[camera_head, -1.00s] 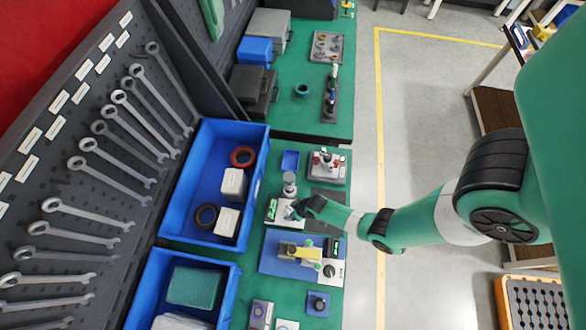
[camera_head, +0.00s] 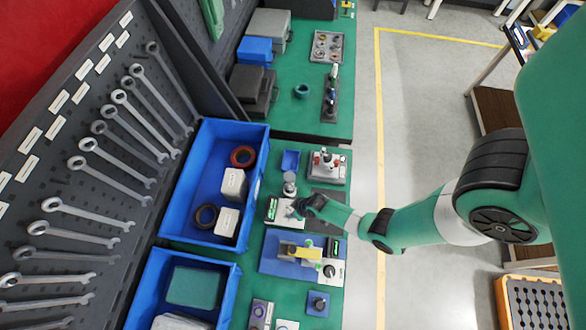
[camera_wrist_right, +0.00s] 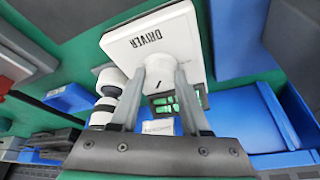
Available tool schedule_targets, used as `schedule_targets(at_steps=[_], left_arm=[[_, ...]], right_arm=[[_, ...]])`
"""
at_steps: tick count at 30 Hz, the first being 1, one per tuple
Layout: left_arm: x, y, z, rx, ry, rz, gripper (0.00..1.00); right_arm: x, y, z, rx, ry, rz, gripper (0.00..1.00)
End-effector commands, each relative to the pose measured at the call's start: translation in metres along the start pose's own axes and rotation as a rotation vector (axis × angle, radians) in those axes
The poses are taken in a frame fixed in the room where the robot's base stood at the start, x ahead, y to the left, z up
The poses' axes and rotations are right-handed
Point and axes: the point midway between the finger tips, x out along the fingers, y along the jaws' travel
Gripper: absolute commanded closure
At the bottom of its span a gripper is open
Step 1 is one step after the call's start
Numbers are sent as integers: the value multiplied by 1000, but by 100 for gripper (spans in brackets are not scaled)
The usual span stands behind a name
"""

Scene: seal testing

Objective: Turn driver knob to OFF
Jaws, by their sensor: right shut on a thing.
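The driver is a white box with the label "DRIVER" (camera_wrist_right: 150,40), seen upside down and close up in the right wrist view. In the head view the driver (camera_head: 271,212) sits on the green bench, with a small dark display on it. My right gripper (camera_wrist_right: 160,78) is shut on the driver knob (camera_wrist_right: 159,84), a pale round knob with a short dark mark. One finger is on each side of it. In the head view my right gripper (camera_head: 297,206) reaches the driver from the right and hides the knob there. My left gripper is not in view.
A grey cylinder (camera_head: 289,182) stands just behind the driver. A blue fixture plate (camera_head: 270,262) lies in front of it. A blue bin (camera_head: 176,213) stands to the left. A fixture with red-tipped parts (camera_head: 325,167) is at the back right.

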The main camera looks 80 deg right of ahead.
Motion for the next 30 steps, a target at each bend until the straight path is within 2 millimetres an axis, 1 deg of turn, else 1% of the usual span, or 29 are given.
schedule_targets(at_steps=[8,19,23,30], left_arm=[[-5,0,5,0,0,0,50],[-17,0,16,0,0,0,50],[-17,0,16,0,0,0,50],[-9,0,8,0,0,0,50]], right_arm=[[2,2,0,-139,-7,-60,100],[3,5,-1,-451,-21,-190,100],[1,5,-2,-566,-28,-238,100],[0,6,-4,-776,-39,-326,100]])
